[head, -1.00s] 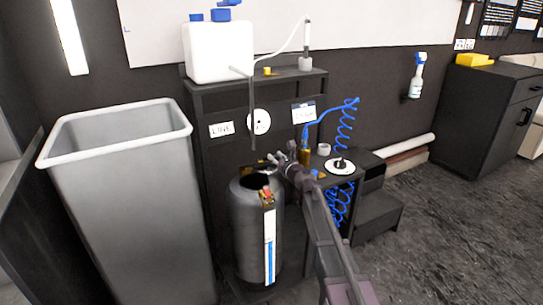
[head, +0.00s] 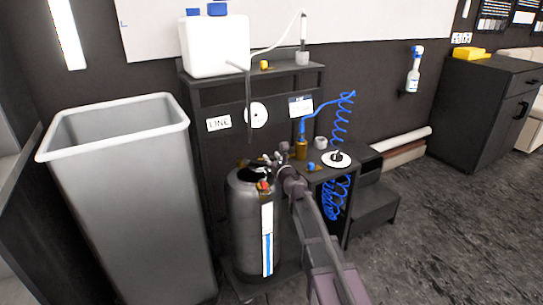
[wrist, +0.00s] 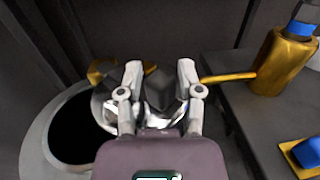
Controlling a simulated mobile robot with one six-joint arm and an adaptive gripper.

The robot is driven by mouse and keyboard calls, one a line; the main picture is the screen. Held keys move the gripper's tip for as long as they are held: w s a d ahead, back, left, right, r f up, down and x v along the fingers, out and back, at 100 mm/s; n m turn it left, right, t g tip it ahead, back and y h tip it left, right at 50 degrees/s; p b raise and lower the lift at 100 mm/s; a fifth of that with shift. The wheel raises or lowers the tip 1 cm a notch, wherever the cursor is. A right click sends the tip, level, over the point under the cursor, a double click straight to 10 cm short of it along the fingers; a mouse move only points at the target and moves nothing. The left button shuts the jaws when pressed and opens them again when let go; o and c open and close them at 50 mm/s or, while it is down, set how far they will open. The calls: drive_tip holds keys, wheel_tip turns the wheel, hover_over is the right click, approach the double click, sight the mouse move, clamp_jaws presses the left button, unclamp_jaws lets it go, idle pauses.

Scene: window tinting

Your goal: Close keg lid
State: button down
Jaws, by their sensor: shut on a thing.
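The keg (head: 243,225) is a dark upright cylinder with a white and blue strip on its front. Its round mouth is open and shows black in the wrist view (wrist: 78,132). My gripper (head: 272,159) is at the keg's top right rim. In the wrist view my gripper (wrist: 159,72) has its fingers closed around a dark block, which seems to be the grip of the shiny silver lid (wrist: 112,108). The lid is beside the mouth, to its right, and leaves most of it uncovered. My gripper hides part of the lid, and I cannot tell whether it touches the rim.
A grey bin (head: 125,200) stands left of the keg. Behind is a shelf with a white jug (head: 213,45). A low side table right of the keg holds a brass bottle (head: 301,150) and a white disc (head: 336,159); a blue coiled hose (head: 335,205) hangs there.

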drive_tip(key=shift+s+a, duration=0.5)
drive_tip(key=shift+a, duration=0.05)
drive_tip(key=shift+c, duration=2.2)
unclamp_jaws()
drive_tip(key=shift+d, duration=0.1)
drive_tip(key=shift+s+d, duration=0.1)
drive_tip(key=shift+d, duration=0.05)
drive_tip(key=v, duration=1.1)
drive_tip(key=shift+s, duration=0.35)
drive_tip(key=shift+d, duration=0.15)
